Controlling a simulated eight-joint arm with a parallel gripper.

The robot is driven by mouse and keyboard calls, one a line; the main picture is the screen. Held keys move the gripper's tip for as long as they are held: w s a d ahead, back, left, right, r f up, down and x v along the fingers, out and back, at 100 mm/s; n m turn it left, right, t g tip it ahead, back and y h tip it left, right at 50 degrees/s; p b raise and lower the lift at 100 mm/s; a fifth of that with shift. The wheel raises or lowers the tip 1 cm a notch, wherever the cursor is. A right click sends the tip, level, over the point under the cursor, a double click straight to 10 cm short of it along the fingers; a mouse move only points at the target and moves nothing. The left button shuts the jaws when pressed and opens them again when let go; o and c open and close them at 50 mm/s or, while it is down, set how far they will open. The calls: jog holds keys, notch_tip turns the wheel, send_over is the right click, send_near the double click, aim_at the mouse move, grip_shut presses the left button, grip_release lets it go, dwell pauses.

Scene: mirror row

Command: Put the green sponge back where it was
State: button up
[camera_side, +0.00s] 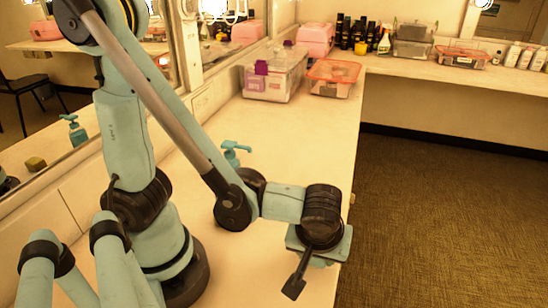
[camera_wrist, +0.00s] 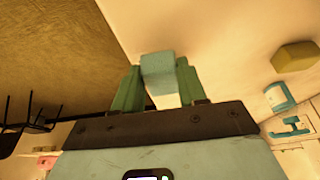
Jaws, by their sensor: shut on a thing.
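My gripper (camera_wrist: 158,66) is shut on a small pale blue-green block, the green sponge (camera_wrist: 160,76), in the wrist view. The sponge sits between the two green fingers and sticks out a little past their tips. In the side view my gripper (camera_side: 318,248) is over the counter's front edge, low in the picture. Its fingers and the sponge cannot be made out there. How far the sponge is above the counter cannot be told.
An olive block (camera_wrist: 297,56) and a blue pump bottle (camera_wrist: 279,97) stand at right in the wrist view. The bottle (camera_side: 236,153) is behind my arm. A mirror (camera_side: 60,110) lines the counter (camera_side: 330,130). Boxes (camera_side: 273,76) stand farther back.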

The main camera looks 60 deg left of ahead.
jog(key=shift+f, duration=1.1)
jog(key=shift+f, duration=0.1)
jog(key=o, duration=0.9)
jog(key=shift+o, duration=0.2)
jog(key=v, duration=1.2)
jog(key=w+a+m, duration=0.1)
jog(key=a, duration=0.1)
jog(key=w+a+m+h, duration=0.1)
jog(key=a, duration=0.1)
jog(key=w+a+m+h, duration=0.1)
jog(key=a+m, duration=0.1)
jog(key=shift+w+a+t, duration=0.3)
jog(key=shift+w+t, duration=0.1)
jog(key=w+a+r+m+t+h, duration=0.1)
jog(key=w+a+r+m+t, duration=0.1)
jog(key=a+m, duration=0.3)
jog(key=a+t, duration=0.1)
jog(key=a, duration=0.2)
jog(key=shift+w, duration=0.4)
jog(key=shift+a, duration=0.15)
